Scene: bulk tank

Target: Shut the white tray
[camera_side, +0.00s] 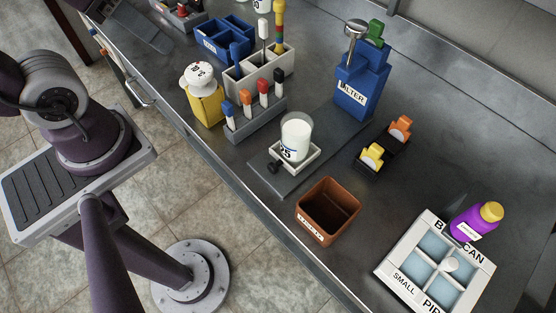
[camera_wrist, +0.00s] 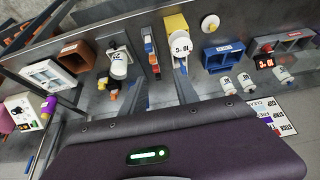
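A small square white tray (camera_side: 308,163) sits near the front end of a long grey base plate (camera_side: 268,181), with a dark knob (camera_side: 273,166) at its front corner. A clear cup with white contents (camera_side: 296,135) stands in it. The blue dispenser (camera_side: 360,88) stands at the back end of the plate, and the tray is out in front of it, apart from it. In the wrist view a broad purple part of my arm fills the bottom.
A brown bin (camera_side: 327,206) stands right of the plate, and a white compartment box (camera_side: 397,283) at the lower right beside a purple bottle (camera_side: 474,222). A marker rack (camera_side: 254,119) and a yellow container (camera_side: 205,102) stand to the left. Orange and yellow pieces lie behind.

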